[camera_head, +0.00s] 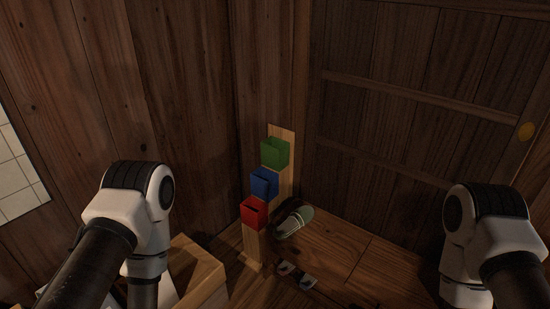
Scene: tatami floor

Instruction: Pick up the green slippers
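A green slipper (293,223) with pale stripes lies tilted beside the stand at the middle of the view, near the corner of the wooden walls. Whether a second green slipper lies with it, I cannot tell; a dark shape sits just behind it. My left and right arms show at the two sides, but neither gripper is in view. No gripper is seen near the slipper.
A wooden stand (286,181) bears a green box (275,153), a blue box (264,184) and a red box (253,212). Dark footwear (296,275) lies on the floor in front. A wooden block-like piece (203,271) stands at lower left. Floor to the right looks clear.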

